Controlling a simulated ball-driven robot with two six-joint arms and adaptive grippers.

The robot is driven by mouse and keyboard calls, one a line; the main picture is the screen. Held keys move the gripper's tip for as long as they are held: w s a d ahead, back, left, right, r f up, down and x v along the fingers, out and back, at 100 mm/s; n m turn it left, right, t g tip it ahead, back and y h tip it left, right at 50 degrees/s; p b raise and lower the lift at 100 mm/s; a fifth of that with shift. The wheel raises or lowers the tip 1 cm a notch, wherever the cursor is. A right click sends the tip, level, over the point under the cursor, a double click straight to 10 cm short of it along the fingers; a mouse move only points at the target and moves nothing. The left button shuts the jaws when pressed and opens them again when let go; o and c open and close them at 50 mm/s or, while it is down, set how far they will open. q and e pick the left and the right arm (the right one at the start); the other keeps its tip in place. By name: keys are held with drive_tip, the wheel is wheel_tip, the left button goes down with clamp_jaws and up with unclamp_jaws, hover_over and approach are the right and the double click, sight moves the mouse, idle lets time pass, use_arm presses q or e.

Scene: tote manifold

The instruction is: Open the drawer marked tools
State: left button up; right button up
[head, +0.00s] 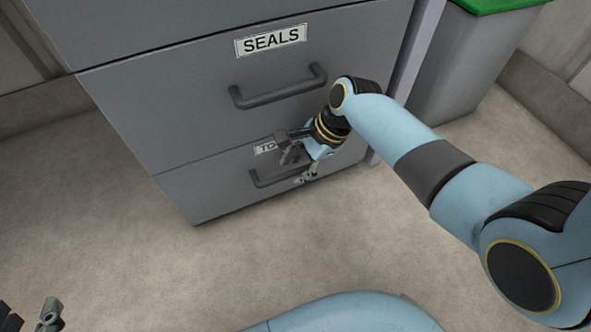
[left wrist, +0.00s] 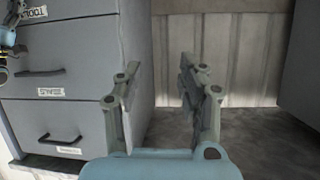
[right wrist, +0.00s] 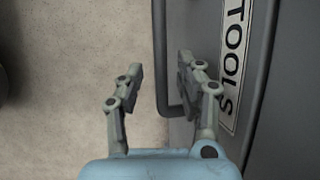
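The tools drawer (head: 195,192) is the grey bottom drawer and appears closed. Its label (head: 265,148) is partly covered in the head view but reads TOOLS in the right wrist view (right wrist: 232,62). Its dark bar handle (head: 260,180) is partly hidden behind my right gripper (head: 298,165). In the right wrist view the gripper (right wrist: 158,80) is open, with the handle (right wrist: 161,55) between its fingers in the picture. Contact is not visible. My left gripper (left wrist: 157,85) is open and empty, away from the cabinet front; part of it shows at lower left in the head view (head: 48,312).
The seals drawer (head: 180,100), with its own handle (head: 280,92), is closed just above. A grey bin (head: 460,65) with a green top stands right of the cabinet. Open floor (head: 130,260) lies in front.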

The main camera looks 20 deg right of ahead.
use_arm(q)
drive_tip(key=shift+w+d+r+t, duration=0.1)
drive_tip(key=shift+w+r+t, duration=0.3)
drive_tip(key=shift+r, duration=0.15)
drive_tip(key=shift+w+d+r+t, duration=0.1)
drive_tip(key=shift+w+r+t, duration=0.25)
drive_tip(key=shift+r, duration=0.2)
use_arm(e)
drive_tip(key=shift+w+a+f, duration=0.1)
drive_tip(key=shift+a+f, duration=0.1)
drive_tip(key=shift+f, duration=0.25)
clamp_jaws()
use_arm(q)
drive_tip(key=shift+s, duration=0.1)
